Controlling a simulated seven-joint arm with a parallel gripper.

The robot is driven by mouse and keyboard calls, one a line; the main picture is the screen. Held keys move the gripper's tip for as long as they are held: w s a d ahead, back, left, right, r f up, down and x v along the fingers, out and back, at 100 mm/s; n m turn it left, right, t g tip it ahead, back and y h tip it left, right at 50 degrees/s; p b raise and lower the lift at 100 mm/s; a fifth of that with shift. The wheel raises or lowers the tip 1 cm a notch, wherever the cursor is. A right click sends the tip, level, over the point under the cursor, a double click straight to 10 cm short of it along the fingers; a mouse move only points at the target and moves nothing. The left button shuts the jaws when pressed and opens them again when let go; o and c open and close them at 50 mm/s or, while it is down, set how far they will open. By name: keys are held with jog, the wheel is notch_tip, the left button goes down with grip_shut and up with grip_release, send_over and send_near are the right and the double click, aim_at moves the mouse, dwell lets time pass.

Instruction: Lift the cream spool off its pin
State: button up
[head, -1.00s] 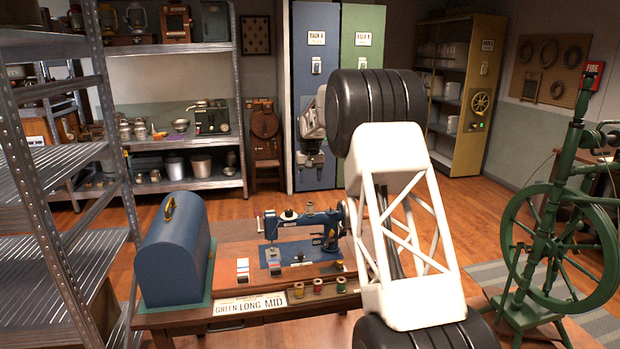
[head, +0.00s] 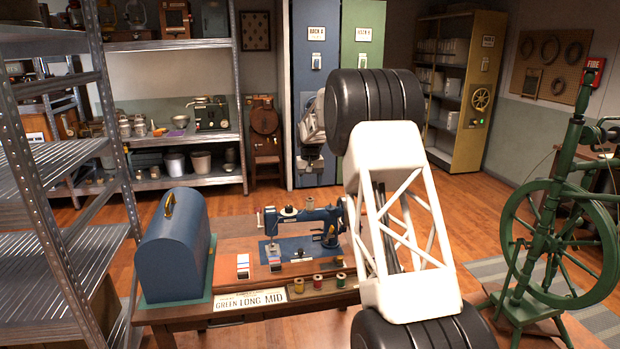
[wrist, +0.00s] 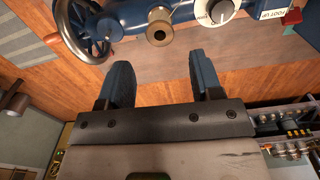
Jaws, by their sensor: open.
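A cream-tan spool (head: 310,203) stands on top of the blue sewing machine (head: 301,215) on the wooden table. In the wrist view the spool (wrist: 159,28) is seen nearly end-on, with a dark hole at its centre. Its pin is not clearly visible. My gripper (wrist: 160,70) is open, its two dark fingers apart with nothing between them. In the picture, the spool lies just beyond the fingertips, near the middle of the gap. The fingers are apart from it.
The machine's handwheel (wrist: 87,28) and white dial (wrist: 215,10) flank the spool. Several small coloured spools (head: 318,282) line the table's front edge by a sign (head: 252,300). A blue domed case (head: 173,245) stands left; a green spinning wheel (head: 560,240) stands right.

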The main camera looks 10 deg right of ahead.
jog(key=shift+f, duration=3.25)
jog(key=c, duration=0.6)
jog(key=shift+r, duration=0.15)
jog(key=shift+r, duration=3.15)
